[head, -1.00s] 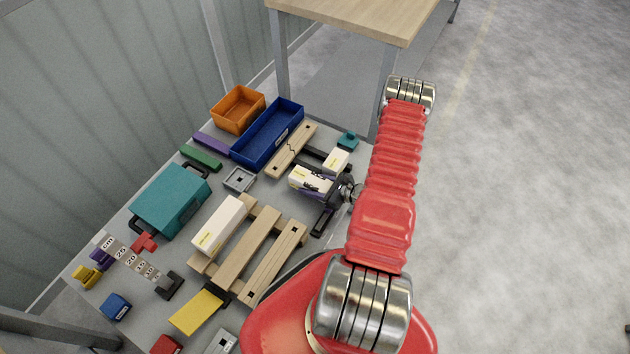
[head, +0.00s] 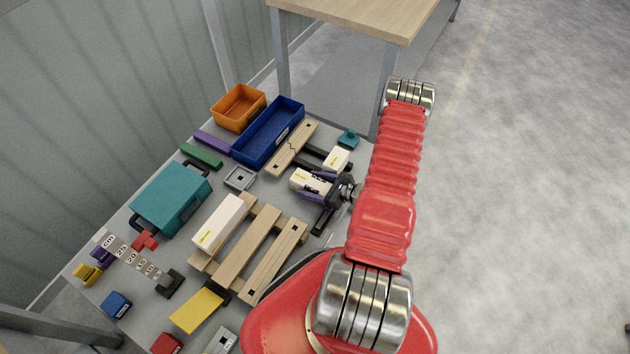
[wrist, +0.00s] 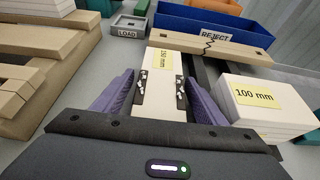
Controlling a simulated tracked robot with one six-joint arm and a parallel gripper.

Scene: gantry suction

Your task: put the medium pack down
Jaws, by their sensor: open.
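The medium pack (head: 303,178) is a white block with a yellow label. In the wrist view the medium pack (wrist: 160,62) lies lengthwise between my fingers, its label partly readable as 150 mm. My gripper (wrist: 160,90) is open, with one purple finger and its black pad on each side of the pack. In the head view my gripper (head: 316,186) reaches in from the right at the pack's near end. The pack looks level and low among dark bars; its underside is hidden, so I cannot tell exactly what bears it.
A white pack marked 100 mm (wrist: 262,98) stands close to the right finger. A cracked wooden board (head: 292,150) lies beyond, before the blue reject bin (head: 268,135). A long white pack (head: 220,222) rests on the wooden pallet (head: 247,250) at left. A teal case (head: 170,198) stands farther left.

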